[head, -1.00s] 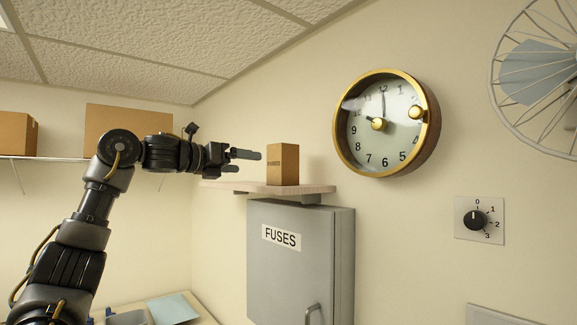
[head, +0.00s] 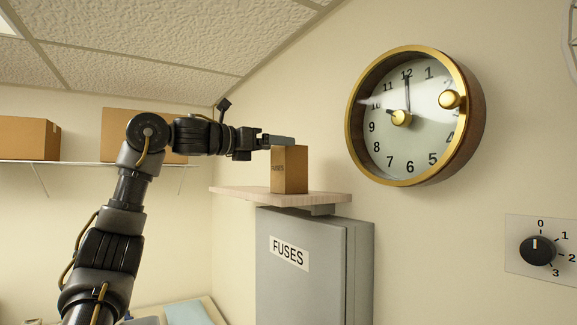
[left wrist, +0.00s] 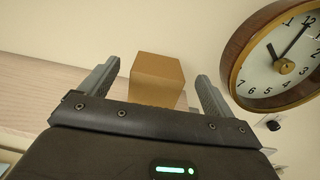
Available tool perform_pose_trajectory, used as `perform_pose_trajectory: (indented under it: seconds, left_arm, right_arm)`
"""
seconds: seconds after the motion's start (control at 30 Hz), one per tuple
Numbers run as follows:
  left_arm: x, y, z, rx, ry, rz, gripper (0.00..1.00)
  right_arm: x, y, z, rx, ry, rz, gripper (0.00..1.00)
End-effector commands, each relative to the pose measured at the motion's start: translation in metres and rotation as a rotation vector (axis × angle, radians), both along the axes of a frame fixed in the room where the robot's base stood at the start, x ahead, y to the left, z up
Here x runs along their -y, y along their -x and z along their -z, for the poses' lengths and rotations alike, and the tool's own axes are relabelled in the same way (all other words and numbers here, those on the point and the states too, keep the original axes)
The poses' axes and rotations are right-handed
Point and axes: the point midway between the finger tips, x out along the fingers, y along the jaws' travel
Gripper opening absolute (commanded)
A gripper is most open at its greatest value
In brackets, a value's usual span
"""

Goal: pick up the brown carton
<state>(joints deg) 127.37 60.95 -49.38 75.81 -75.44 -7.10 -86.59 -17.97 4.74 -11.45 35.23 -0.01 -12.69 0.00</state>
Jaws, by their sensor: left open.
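The brown carton (head: 289,172) stands upright on a small pale wooden wall shelf (head: 240,193) above the grey fuse cabinet. My left gripper (head: 283,141) reaches in from the left at the height of the carton's top, and a finger overlaps its upper edge in the head view. In the left wrist view the carton (left wrist: 156,80) shows between the two spread fingers of my left gripper (left wrist: 157,82), a little beyond them. The jaws are open and hold nothing. I cannot tell whether a finger touches the carton. My right gripper is not in view.
A large gold-rimmed clock (head: 412,118) juts from the wall right of the shelf. The cabinet marked FUSES (head: 305,265) hangs below it. Two brown boxes, left (head: 24,138) and right (head: 118,122), stand on a white shelf (head: 60,162) at left. A dial (head: 537,250) is at right.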

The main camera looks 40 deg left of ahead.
Motion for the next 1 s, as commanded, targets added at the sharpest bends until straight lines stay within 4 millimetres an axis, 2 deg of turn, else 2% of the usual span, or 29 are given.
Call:
perform_pose_trajectory:
  seconds: [0.1,0.27,0.37,0.5,0.63,0.93,1.0]
  left_arm:
    - [0.004,-0.012,0.000,-0.002,0.000,0.002,0.89]
    - [0.005,-0.015,0.001,-0.001,0.000,0.003,0.89]
    - [0.006,-0.023,-0.001,-0.003,0.000,0.003,0.89]
    - [0.011,-0.045,0.000,-0.006,0.000,0.004,0.89]
    - [0.015,-0.060,0.001,-0.003,0.001,0.005,0.89]
    - [0.016,-0.066,0.004,0.000,0.002,0.004,0.89]
    - [0.016,-0.065,0.003,0.000,0.002,0.004,0.83]
  right_arm:
    - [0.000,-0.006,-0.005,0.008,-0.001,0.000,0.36]
    - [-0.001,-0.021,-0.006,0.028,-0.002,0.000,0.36]
    - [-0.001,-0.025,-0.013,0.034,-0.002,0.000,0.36]
    - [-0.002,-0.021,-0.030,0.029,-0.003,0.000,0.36]
    - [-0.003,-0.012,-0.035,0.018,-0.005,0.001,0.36]
    - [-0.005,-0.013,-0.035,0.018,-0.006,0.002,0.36]
    - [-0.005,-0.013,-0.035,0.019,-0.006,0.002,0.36]
